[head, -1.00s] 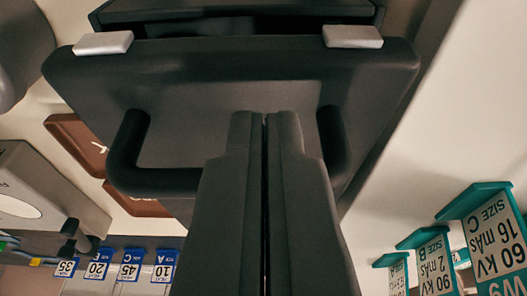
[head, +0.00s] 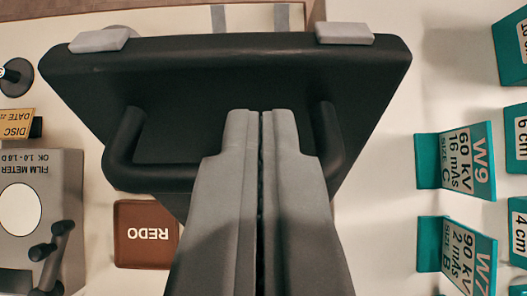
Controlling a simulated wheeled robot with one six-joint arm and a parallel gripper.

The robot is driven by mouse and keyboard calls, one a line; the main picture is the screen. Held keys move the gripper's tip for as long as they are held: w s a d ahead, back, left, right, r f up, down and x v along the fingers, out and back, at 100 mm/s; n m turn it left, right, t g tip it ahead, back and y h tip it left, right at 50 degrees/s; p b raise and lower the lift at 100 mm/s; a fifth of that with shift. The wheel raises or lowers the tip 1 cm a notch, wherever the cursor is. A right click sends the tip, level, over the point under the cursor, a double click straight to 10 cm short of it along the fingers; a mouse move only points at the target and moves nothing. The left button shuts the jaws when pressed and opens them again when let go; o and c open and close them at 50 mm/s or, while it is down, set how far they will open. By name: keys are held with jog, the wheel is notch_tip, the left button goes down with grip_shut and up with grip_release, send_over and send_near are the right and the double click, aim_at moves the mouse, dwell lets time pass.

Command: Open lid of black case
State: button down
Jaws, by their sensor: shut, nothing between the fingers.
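The black case's dark panel (head: 240,75) fills the upper middle, with two light grey tabs (head: 99,40) (head: 344,33) on its top edge. A black looped handle (head: 118,150) stands out from it, with ends showing left and right of my fingers. My gripper (head: 261,115) is shut and empty, pointing at the panel across the handle loop. The fingers hide the handle's middle. I cannot tell whether they touch it or pass through the loop. The inside of the case is not visible.
A brown REDO tray (head: 147,258) and a grey film meter (head: 50,170) are at left, with a yellow DISC label (head: 17,122). Teal signs (head: 465,165) line the right side. Pale surface between panel and signs is clear.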

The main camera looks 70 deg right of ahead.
jog(key=s+a+t+h, duration=0.1)
jog(key=s+a+h, duration=0.1)
jog(key=a, duration=0.7)
jog(key=shift+s+r+h, duration=0.3)
jog(key=shift+s+r, duration=0.1)
jog(key=shift+s, duration=0.45)
jog(key=shift+a+r, duration=0.1)
